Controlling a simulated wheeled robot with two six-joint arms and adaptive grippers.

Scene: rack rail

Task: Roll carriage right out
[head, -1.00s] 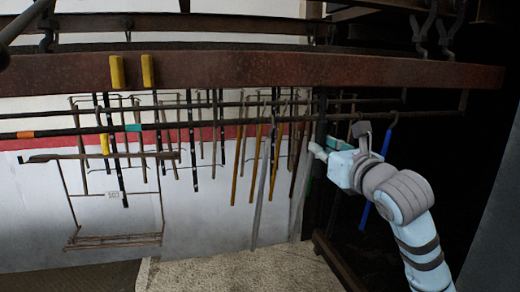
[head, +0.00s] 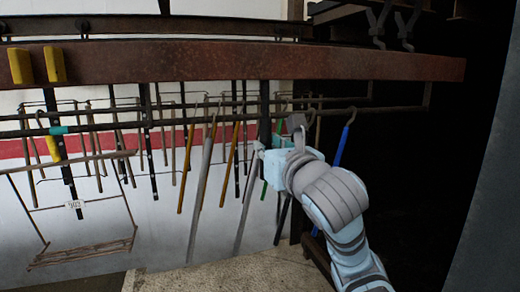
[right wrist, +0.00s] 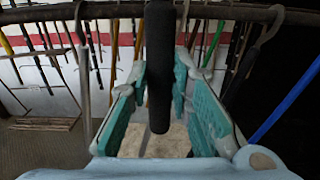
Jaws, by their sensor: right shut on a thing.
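My right gripper (head: 265,157) is at the hanging rail (head: 210,117), right of the middle in the head view. In the right wrist view its teal finger pads (right wrist: 160,95) stand on both sides of a thick dark upright bar (right wrist: 160,70), and it is shut on this bar. The bar hangs down in front of the rail (right wrist: 110,11); its top is cut off by the frame. I cannot tell for sure which part is the right carriage. My left gripper is not in view.
Several rods and poles hang from the rails, with a blue pole (head: 342,148) right of my gripper. A swing-like rack with a number tag (head: 75,204) hangs at left. A rusty beam (head: 240,62) with two yellow blocks (head: 37,66) crosses above.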

